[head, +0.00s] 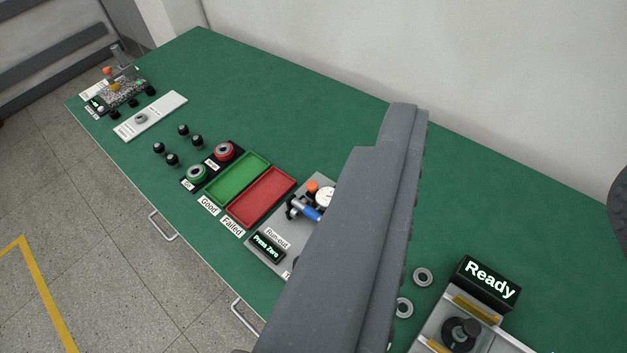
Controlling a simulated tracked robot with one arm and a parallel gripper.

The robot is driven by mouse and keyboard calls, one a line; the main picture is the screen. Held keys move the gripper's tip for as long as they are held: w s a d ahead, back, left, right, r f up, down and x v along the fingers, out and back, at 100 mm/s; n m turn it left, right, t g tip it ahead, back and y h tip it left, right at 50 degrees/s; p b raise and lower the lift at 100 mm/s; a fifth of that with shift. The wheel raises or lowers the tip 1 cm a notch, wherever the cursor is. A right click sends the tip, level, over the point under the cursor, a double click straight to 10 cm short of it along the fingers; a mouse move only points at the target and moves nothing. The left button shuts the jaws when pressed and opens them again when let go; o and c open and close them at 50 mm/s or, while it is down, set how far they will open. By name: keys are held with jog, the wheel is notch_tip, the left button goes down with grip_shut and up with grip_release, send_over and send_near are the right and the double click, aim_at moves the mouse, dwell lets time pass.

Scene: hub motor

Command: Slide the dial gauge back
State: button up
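The dial gauge (325,196) shows a white round face in the head view, on the grey run-out station (266,268) near the middle of the bench. An orange knob (313,186) is beside it, and a blue cylindrical part (307,211) is just below. The station's display (266,246) reads "Press Zero". My gripper (392,128) is a large grey shape rising through the middle of the view. It hides the right part of the station and part of the gauge's right edge. Its fingers overlap from this side, so the gap between them cannot be seen.
A green tray (238,178) and a red tray (262,197) lie left of the station. Two loose rings (422,277) lie right of my gripper, near a unit with a "Ready" display (488,280). The green bench top (310,110) is clear toward the wall.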

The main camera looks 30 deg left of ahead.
jog(key=w+a+f+n+g+y+p, duration=0.1)
jog(key=w+a+f, duration=0.1)
jog(key=w, duration=0.4)
jog(key=w+a+f+n+g+y+p, duration=0.1)
jog(key=w+a+f+g, duration=0.15)
jog(key=w, duration=0.25)
jog(key=n+g+y+p, duration=0.1)
jog(key=n+g+p, duration=0.6)
jog(key=n+g, duration=0.15)
send_over(313, 185)
jog(key=s+d, duration=0.4)
notch_tip(313, 185, down, 37)
jog(key=shift+m, duration=0.45)
jog(key=x, duration=1.3)
jog(key=shift+s+a+f+p, duration=0.15)
jog(key=shift+f+p, duration=0.1)
jog(key=shift+p, duration=0.15)
